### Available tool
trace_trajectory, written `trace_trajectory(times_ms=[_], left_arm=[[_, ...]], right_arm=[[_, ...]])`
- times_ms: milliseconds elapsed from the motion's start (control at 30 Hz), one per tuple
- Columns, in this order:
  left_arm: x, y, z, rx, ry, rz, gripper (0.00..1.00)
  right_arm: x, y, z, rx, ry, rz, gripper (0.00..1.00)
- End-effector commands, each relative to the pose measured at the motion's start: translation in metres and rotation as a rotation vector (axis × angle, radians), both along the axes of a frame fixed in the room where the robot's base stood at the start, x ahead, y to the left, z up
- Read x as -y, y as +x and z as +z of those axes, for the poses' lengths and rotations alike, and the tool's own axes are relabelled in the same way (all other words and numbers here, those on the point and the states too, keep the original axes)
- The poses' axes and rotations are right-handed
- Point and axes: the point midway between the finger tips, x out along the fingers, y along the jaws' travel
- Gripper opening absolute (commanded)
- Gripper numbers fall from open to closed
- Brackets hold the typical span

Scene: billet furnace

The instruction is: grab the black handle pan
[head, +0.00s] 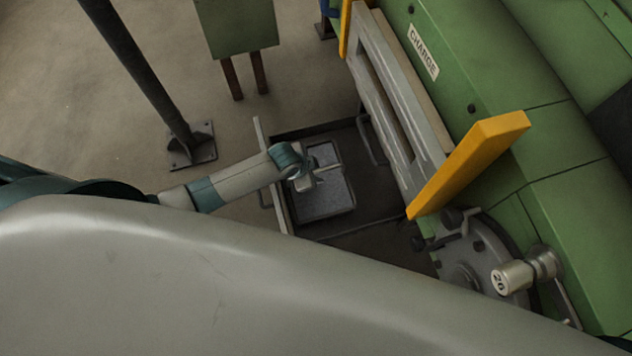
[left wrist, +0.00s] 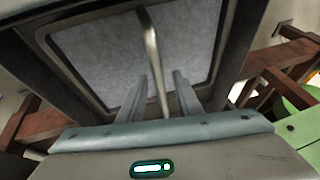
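The pan (head: 324,206) is a shallow dark tray with a rounded rim and a grey speckled inside, in the middle of the head view. It also shows in the left wrist view (left wrist: 88,46). Its bar handle (left wrist: 151,42) looks greyish metal rather than black and runs down between my left fingers. My left gripper (head: 308,181) is over the pan. In the left wrist view its two fingers (left wrist: 158,95) stand apart, one on each side of the handle, with gaps visible. My right gripper is not in view.
The pan is in a dark recessed bay (head: 375,225) with a raised metal edge at left. A green furnace body (head: 545,125) marked CHARGE, a yellow bar (head: 468,163) and a round flange (head: 470,268) are at right. A dark post (head: 140,70) stands at left on open floor.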

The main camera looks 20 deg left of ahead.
Motion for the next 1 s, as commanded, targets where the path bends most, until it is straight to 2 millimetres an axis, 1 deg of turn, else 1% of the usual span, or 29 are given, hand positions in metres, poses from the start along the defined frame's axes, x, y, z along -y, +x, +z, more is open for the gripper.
trace_trajectory(times_ms=[100,133,167,200,233,267,1000], left_arm=[[0.0000,0.0001,0.0001,0.000,0.000,0.000,0.32],[0.0000,0.0001,0.0001,0.000,0.000,0.000,0.27],[-0.0001,0.0001,0.0000,0.000,0.000,0.000,0.20],[-0.0001,0.0001,0.0000,0.000,0.000,0.000,0.10],[-0.0001,0.0001,0.0000,0.000,0.000,0.000,0.03],[0.0000,0.0000,0.0000,0.000,0.000,0.000,0.00],[0.0002,-0.0008,-0.0005,-0.001,0.000,0.000,0.00]], right_arm=[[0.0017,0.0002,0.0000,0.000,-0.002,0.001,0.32],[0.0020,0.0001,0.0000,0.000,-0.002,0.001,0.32],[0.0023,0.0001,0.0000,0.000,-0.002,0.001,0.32],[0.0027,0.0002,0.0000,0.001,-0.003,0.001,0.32],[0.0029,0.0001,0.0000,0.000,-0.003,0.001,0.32],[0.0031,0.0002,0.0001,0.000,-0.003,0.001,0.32],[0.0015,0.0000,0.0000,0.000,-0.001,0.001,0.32]])
